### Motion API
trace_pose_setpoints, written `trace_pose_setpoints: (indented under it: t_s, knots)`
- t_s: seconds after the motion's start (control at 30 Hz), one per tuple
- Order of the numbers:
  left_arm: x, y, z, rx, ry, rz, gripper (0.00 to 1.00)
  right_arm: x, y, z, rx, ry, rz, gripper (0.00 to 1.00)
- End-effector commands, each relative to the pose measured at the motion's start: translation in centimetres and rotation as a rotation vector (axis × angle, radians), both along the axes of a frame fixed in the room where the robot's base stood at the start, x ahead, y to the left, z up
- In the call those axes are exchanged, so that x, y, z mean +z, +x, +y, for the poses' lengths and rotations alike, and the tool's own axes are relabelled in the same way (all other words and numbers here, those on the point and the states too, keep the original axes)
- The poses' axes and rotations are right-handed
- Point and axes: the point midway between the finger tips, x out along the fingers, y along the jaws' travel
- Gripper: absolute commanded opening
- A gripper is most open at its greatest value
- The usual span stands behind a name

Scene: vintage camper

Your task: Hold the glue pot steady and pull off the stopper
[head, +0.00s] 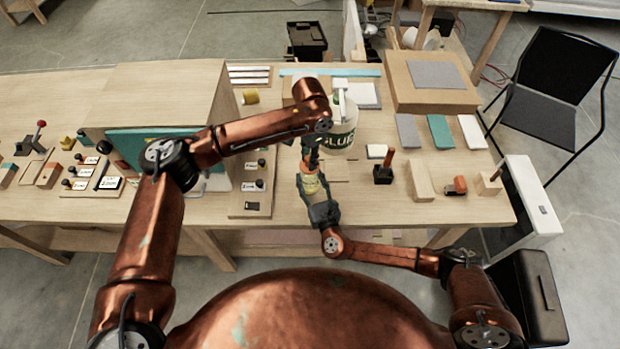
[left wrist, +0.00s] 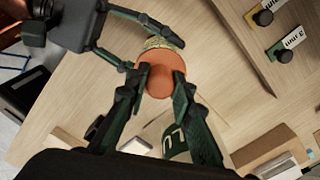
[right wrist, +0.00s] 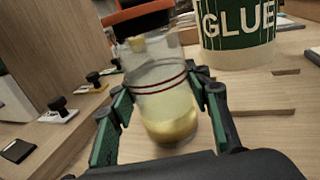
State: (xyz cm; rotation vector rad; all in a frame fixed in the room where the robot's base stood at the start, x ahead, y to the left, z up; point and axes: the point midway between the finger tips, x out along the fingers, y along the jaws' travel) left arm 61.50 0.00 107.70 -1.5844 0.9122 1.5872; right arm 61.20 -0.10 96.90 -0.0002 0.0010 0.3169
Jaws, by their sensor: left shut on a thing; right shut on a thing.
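The glue pot (right wrist: 165,108) is a small clear jar with red rings and yellow glue inside. It stands upright between the fingers of my right gripper (right wrist: 161,85), which is shut on its sides. In the head view the pot (head: 311,184) is small and partly covered by the grippers. The orange stopper (left wrist: 160,82) is at the pot's top. My left gripper (left wrist: 162,76) comes from above and is shut on the stopper, one finger on each side. Whether the stopper still sits in the pot's neck or is just clear of it, I cannot tell.
A large white tub with a green GLUE label (right wrist: 237,32) stands close behind the pot. A wooden cabinet (head: 165,95) stands to the left. Stamps and label cards (head: 255,168) lie left of the pot. A black holder (head: 383,174) and wooden blocks (head: 420,182) stand to the right.

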Motion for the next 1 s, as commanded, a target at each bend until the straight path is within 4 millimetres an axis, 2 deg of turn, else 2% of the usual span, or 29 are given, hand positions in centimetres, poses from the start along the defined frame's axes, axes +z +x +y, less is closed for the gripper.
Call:
trace_pose_setpoints:
  t_s: [0.2,0.63,1.0]
  knots:
    - [0.8,0.0,0.0,0.000,-0.001,-0.001,0.00,0.0,0.0,0.0,0.000,0.000,0.000,0.15]
    - [1.2,0.0,0.0,0.000,-0.001,-0.002,0.00,0.0,0.0,0.0,0.000,0.000,0.000,0.15]
    - [3.8,0.0,0.0,0.000,-0.001,-0.002,0.00,0.0,0.0,0.0,0.000,0.000,0.000,0.15]
